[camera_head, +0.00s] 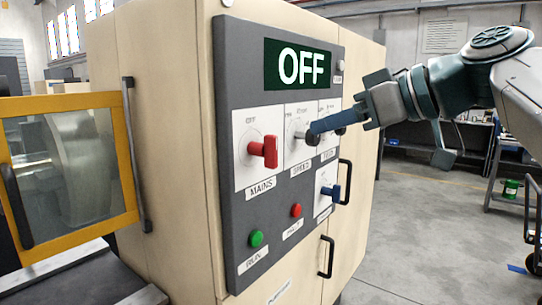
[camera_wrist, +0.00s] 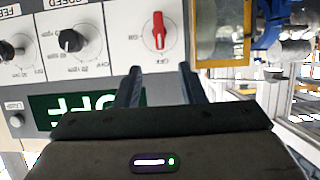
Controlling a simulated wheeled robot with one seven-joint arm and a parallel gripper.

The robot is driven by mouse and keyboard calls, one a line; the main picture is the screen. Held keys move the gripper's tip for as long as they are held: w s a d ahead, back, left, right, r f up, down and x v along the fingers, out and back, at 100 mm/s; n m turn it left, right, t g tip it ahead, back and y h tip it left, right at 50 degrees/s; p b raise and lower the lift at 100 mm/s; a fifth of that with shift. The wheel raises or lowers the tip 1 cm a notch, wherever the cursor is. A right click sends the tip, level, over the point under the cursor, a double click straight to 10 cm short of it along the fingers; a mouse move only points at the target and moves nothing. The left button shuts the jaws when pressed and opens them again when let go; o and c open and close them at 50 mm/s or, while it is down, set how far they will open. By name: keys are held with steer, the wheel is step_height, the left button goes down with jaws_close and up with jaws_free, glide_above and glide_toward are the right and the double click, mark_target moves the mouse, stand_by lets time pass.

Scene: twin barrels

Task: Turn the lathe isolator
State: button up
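The red MAINS switch (camera_head: 264,151) is on a white plate at the left of the dark control panel. A sign above reads OFF (camera_head: 303,66). The red switch also shows in the wrist view (camera_wrist: 159,31), where the picture is upside down and its handle stands upright, in line with the OFF mark. My gripper (camera_head: 314,128) is in front of the panel, right of the red switch, overlapping the SPEED knob in the head view. In the wrist view my gripper (camera_wrist: 159,72) has its two fingers apart and empty, with the red switch beyond the gap between them.
The black SPEED knob (camera_wrist: 70,41) and the FEED knob (camera_wrist: 11,50) sit beside the red switch. A blue lever (camera_head: 331,191), a green button (camera_head: 256,238) and a red button (camera_head: 296,210) are lower. A yellow-framed door (camera_head: 68,101) is left; open floor (camera_head: 420,215) lies right.

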mark_target(276, 142)
steer(key=x, duration=1.3)
steer(key=shift+f, duration=0.15)
steer(key=c, duration=0.8)
